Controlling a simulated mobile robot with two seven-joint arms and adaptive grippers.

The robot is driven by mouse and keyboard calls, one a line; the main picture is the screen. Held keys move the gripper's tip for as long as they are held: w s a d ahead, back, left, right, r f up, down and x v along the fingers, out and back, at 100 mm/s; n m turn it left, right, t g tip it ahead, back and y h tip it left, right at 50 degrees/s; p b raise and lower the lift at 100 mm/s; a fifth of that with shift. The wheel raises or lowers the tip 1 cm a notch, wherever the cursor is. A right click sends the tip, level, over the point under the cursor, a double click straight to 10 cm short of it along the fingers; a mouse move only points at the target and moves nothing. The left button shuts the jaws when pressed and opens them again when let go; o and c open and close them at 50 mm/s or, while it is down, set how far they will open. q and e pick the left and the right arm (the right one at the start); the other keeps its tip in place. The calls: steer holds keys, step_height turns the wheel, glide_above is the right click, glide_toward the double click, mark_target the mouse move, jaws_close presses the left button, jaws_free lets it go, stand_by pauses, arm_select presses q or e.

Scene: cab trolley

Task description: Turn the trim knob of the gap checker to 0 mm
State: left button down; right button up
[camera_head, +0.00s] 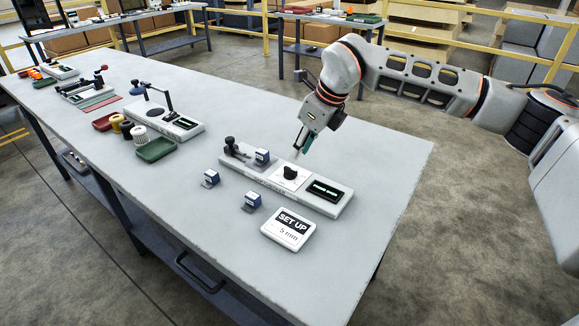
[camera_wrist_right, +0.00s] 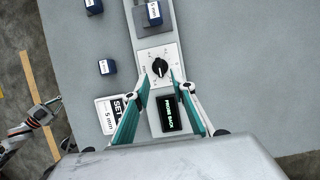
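The gap checker (camera_head: 262,189) is a long pale base on the table. Its black trim knob (camera_head: 290,173) sits on a white dial plate, and shows in the right wrist view (camera_wrist_right: 160,67); its setting is too small to read. Beside it is a dark display (camera_head: 326,191) with green text. My right gripper (camera_head: 303,140) hangs above the knob. In the right wrist view its fingers (camera_wrist_right: 159,78) are open, one on each side of the knob, apparently not touching it. My left arm's end (camera_wrist_right: 38,112) shows small at the left edge of the wrist view.
A white sign (camera_head: 288,229) reads "SET UP 5 mm". Blue blocks stand at the front (camera_head: 210,178) (camera_head: 251,201), and another (camera_head: 262,157) is on the checker. A green tray (camera_head: 156,149) and other devices lie farther left. The table's right end is clear.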

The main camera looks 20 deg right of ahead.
mark_target(290, 168)
steer(key=x, duration=0.6)
steer(key=shift+w+a+f, duration=0.1)
steer(key=shift+a+f, duration=0.1)
steer(key=shift+f, duration=0.15)
jaws_close()
